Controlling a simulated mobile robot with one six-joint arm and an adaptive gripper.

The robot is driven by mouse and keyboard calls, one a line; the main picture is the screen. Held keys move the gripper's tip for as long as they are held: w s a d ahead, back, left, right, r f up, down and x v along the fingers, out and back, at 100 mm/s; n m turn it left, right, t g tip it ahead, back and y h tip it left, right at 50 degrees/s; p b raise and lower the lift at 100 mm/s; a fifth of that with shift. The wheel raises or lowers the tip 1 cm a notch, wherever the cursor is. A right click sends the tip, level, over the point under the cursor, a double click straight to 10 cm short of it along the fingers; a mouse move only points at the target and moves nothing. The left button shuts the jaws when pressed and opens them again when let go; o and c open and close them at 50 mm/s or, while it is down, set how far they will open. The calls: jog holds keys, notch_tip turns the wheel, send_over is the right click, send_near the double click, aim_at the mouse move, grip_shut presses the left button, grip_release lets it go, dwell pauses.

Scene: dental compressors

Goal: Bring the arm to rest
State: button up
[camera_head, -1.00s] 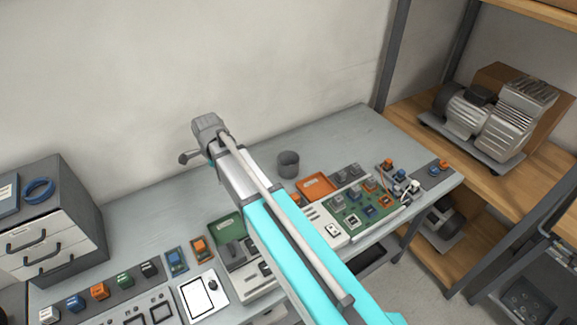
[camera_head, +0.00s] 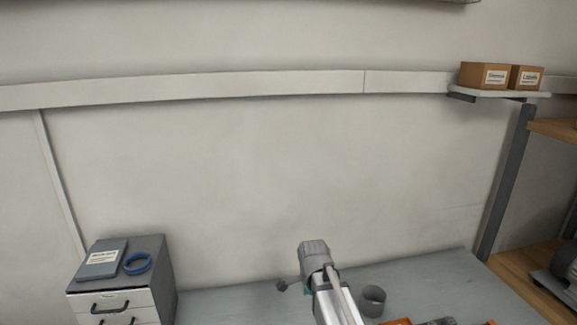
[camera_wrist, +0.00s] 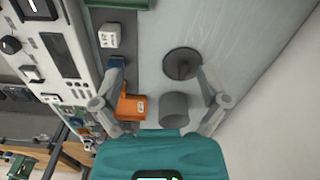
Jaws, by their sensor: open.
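In the wrist view my gripper (camera_wrist: 160,85) is open, its two grey fingers spread wide with nothing between the tips. It is above the grey workbench (camera_wrist: 235,30). A grey cup (camera_wrist: 173,108) and an orange tray (camera_wrist: 130,108) show on the bench below, between the fingers in the picture. In the head view my arm reaches up from the bottom edge, in front of the bench (camera_head: 230,305). The gripper's fingers cannot be made out there.
A dark round object (camera_wrist: 182,64) lies near the cup. A drawer cabinet (camera_head: 162,270) with a blue ring (camera_head: 137,264) on top stands at the left. A wall shelf (camera_head: 500,93) holds two boxes at the upper right. The bench's right part is partly clear.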

jog(key=s+d+n, duration=1)
jog(key=s+n, duration=0.2)
jog(key=n, duration=0.2)
jog(key=shift+s, duration=0.25)
jog(key=shift+d, duration=0.1)
dwell(1.0)
